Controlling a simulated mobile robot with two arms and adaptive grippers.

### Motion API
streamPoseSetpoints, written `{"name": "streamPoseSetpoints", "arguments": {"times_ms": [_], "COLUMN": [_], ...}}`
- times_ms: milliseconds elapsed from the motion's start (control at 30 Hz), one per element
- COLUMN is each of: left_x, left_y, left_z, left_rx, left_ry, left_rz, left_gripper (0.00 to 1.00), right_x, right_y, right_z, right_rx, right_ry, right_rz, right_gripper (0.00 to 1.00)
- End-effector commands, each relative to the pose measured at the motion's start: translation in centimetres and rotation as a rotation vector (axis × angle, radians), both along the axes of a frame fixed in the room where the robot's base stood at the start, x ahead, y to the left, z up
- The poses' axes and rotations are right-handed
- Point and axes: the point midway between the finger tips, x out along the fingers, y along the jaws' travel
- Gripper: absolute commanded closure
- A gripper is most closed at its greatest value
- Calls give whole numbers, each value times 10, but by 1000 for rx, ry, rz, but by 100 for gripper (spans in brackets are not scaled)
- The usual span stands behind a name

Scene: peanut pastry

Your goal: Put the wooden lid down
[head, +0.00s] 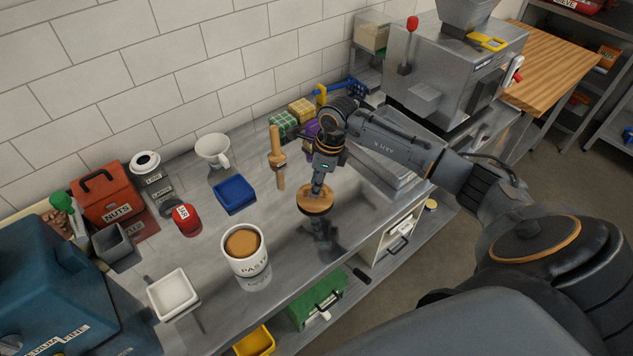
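The round wooden lid (309,208) is in the middle of the head view, over the steel counter. My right gripper (317,188) comes down from above and is shut on the top of the lid. The lid looks about level. A reflection of the gripper shows in the counter just below it; I cannot tell whether the lid touches the surface. A white pot marked PASTE (246,262) stands to the lid's left, open, with brown paste inside. My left gripper is not in view.
An upright wooden tool (277,160) stands close behind the lid. A steel machine (450,70) stands at the back right. The counter's front edge is near.

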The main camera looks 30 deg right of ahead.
Motion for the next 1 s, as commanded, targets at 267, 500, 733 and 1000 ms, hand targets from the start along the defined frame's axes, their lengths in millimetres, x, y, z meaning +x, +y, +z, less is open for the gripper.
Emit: {"name": "streamPoseSetpoints", "arguments": {"times_ms": [267, 500, 733, 1000], "left_x": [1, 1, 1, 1], "left_y": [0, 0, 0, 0], "left_z": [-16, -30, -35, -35], "left_rx": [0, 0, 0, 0], "left_ry": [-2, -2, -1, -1], "left_rz": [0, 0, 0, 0], "left_gripper": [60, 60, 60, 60], "right_x": [-4, -11, -15, -16], "right_y": [-8, -15, -18, -18], "right_z": [42, 92, 116, 120], "right_rx": [-2, -2, 0, 0], "right_ry": [-6, -7, -1, 0], "right_rz": [0, 0, 0, 0], "right_gripper": [68, 68, 68, 68]}}
